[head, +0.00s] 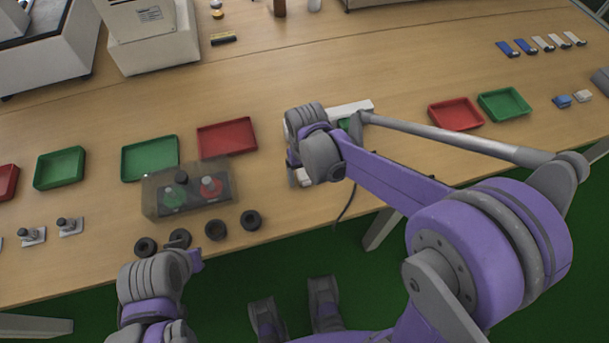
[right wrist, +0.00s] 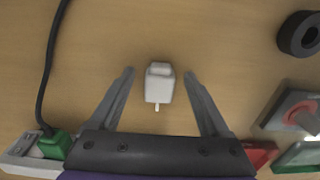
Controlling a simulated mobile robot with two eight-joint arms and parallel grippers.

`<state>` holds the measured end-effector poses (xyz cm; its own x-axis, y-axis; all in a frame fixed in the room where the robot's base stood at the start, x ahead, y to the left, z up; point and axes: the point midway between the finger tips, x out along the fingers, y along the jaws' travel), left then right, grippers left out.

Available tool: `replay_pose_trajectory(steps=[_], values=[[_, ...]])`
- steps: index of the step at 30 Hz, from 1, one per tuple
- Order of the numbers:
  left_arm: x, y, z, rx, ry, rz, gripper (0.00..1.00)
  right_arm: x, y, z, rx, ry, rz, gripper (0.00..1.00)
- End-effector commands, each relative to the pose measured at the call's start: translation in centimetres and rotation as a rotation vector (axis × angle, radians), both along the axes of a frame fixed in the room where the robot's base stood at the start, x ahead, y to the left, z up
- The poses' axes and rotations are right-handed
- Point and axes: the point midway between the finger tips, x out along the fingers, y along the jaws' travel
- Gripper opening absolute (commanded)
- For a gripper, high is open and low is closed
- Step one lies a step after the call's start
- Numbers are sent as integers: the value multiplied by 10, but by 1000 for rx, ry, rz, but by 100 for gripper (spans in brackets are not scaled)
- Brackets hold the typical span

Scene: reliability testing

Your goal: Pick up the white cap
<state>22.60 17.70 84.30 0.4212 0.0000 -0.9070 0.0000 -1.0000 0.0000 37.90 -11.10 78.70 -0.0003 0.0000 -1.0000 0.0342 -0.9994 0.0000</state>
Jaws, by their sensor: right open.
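A small white cap-like piece (right wrist: 159,84) with a thin pale tip lies on the wooden table in the right wrist view. My right gripper (right wrist: 159,82) is open, with one finger on each side of the piece and a gap to both. Nothing is held.
A clear box (head: 150,200) with red and green knobs stands left of the right gripper, with black rings (head: 216,229) before it. A white block (head: 352,109) with a green plug (right wrist: 54,144) and cable is close by. Red (head: 227,138) and green (head: 150,158) trays lie behind.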

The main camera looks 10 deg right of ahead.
Motion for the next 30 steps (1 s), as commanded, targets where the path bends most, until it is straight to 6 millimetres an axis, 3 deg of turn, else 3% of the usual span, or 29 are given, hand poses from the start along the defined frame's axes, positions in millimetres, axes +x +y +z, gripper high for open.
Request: replay_pose_trajectory(steps=[5,18,30], values=[[0,0,0,0,0,0,0,0,0,0,0,0,0,80],[0,0,0,0,0,0,0,0,0,1,0,0,0,1],[0,0,2,0,-1,0,0,0,0,10,0,0,0,0]])
